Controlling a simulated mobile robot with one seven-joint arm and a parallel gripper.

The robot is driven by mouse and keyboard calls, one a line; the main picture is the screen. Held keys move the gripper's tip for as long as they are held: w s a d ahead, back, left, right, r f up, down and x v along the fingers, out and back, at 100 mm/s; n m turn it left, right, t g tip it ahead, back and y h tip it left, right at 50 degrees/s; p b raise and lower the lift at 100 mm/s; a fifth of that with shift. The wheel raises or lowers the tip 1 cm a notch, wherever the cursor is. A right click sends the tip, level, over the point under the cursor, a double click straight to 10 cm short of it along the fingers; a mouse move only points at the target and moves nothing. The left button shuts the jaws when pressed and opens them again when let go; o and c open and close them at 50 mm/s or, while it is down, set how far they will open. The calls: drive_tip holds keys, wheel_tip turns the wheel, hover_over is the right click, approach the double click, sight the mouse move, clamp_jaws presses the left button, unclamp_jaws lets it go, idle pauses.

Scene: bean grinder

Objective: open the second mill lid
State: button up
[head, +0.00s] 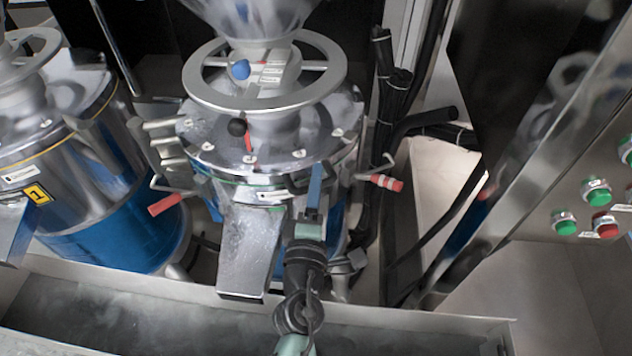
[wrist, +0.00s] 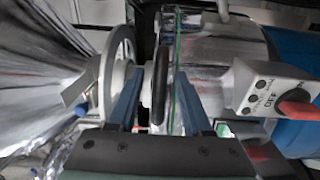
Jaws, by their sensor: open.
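The second mill (head: 265,165) stands in the middle of the head view, with a flat silver lid (head: 205,140) and a large spoked handwheel (head: 190,75) above it. The lid appears down on the body. My gripper (head: 314,185) is at the front right of the lid's rim, seen from behind. In the wrist view my gripper (wrist: 157,85) is open, its two blue fingers on either side of a dark rounded bar (wrist: 159,90) by the lid's edge. I cannot tell whether the fingers touch it. The handwheel (wrist: 122,60) shows beside the left finger.
Red-gripped handles (head: 385,182) stick out at the mill's sides. A metal chute (head: 248,250) slopes down in front, above a grey trough (head: 130,310). The first mill (head: 80,170) stands at left. Black cables (head: 395,100) and a button panel (head: 590,200) are at right. A switch box (wrist: 275,95) is near the right finger.

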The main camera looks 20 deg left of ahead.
clamp_jaws()
idle(1.4)
